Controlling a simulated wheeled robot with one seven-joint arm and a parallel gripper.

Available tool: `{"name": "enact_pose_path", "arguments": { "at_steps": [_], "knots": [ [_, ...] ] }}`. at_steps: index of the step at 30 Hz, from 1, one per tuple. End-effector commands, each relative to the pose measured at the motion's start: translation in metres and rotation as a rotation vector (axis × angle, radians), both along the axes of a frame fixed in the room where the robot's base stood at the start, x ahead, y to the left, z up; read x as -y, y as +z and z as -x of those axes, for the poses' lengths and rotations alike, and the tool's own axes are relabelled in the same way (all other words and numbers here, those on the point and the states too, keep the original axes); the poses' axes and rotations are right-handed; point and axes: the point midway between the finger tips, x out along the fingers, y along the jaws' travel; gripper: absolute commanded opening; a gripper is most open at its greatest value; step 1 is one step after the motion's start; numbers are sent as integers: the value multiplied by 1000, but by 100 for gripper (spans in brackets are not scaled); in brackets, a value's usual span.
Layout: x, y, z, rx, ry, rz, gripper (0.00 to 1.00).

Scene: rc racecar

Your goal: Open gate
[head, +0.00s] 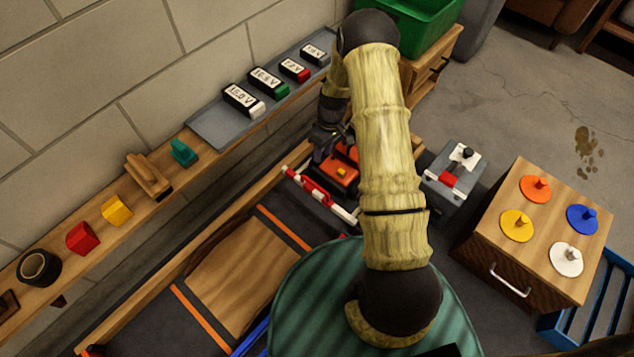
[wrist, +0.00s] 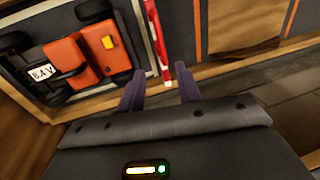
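The gate is a red and white bar (head: 318,193) lying across the dark track in the head view. In the wrist view the gate (wrist: 157,40) runs down from the top edge, and its near end shows between my fingertips. My gripper (wrist: 161,80) is open, one finger on each side of that end; I cannot tell whether either finger touches it. An orange car (wrist: 88,58) with a yellow block and an "8.4 V" label stands beside the gate.
A wooden rail (wrist: 220,70) borders the track close to my fingers. A wooden ramp (head: 240,265) lies on the track. A wall shelf holds a tray (head: 207,128) with labelled batteries. A grey box (head: 452,190) and a wooden cabinet (head: 490,260) stand right of my arm.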

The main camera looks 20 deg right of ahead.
Motion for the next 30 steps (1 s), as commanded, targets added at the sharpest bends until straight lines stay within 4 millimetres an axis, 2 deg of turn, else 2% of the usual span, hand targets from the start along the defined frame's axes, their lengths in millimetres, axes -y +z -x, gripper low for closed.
{"name": "enact_pose_path", "arguments": {
  "at_steps": [1, 3, 21, 25, 30],
  "knots": [
    [-2, -13, 2, -3, 0, -1, 34],
    [-4, -26, 3, -2, -1, -1, 34],
    [-21, -129, 14, -1, 1, 0, 34],
    [-23, -142, 15, 0, 0, 0, 34],
    [-24, -147, 16, 0, 0, 0, 34]
  ]
}}
